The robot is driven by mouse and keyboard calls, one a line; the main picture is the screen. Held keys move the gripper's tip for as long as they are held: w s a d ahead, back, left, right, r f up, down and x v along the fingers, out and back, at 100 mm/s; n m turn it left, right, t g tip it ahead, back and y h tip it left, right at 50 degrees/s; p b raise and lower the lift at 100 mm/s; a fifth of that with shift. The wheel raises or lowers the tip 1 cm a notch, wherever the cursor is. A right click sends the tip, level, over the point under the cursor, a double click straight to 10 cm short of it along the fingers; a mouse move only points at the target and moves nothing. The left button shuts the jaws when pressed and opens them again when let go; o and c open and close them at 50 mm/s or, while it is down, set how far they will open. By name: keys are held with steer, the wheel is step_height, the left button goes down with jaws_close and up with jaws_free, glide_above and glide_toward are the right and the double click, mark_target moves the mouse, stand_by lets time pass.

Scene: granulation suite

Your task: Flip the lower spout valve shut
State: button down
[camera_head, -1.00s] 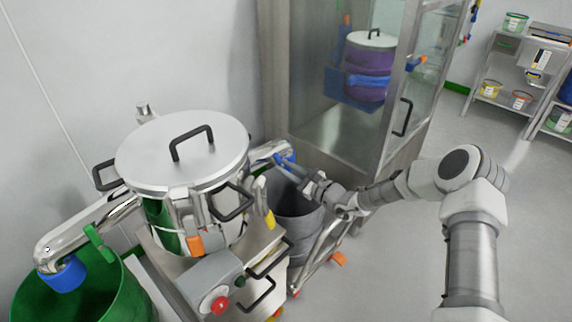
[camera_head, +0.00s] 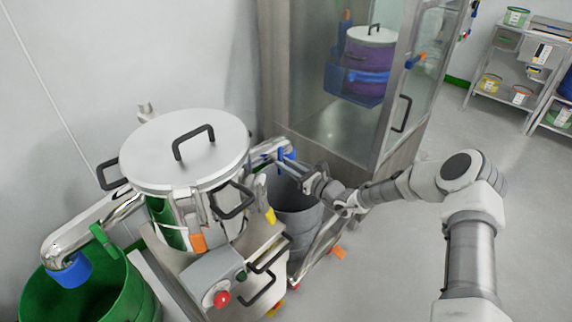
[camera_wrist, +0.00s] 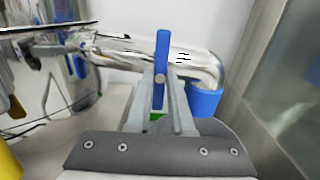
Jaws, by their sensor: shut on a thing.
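The steel spout (camera_head: 262,150) on the right side of the lidded vessel has a blue valve lever, seen in the wrist view (camera_wrist: 162,58). The lever stands upright across the spout pipe (camera_wrist: 135,52) in that view. A blue collar (camera_wrist: 204,101) hangs at the pipe's end. My gripper (camera_wrist: 160,108) is shut on the blue lever, with a finger on each side of its lower part. In the head view my gripper (camera_head: 301,171) reaches the spout from the right, and the lever is partly hidden there.
A grey bin (camera_head: 293,212) stands below this spout. The lidded steel vessel (camera_head: 186,150) is to its left, with a control box (camera_head: 212,277) in front. A green bin (camera_head: 130,290) sits under the other spout. A glass-fronted cabinet (camera_head: 335,125) stands behind; open floor is right.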

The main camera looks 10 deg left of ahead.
steer(key=c, duration=0.8)
jaws_free()
steer(key=p+v, duration=0.2)
steer(key=v, duration=1.5)
steer(key=shift+s+d, duration=0.15)
steer(key=shift+d, duration=0.05)
steer(key=shift+r, duration=0.1)
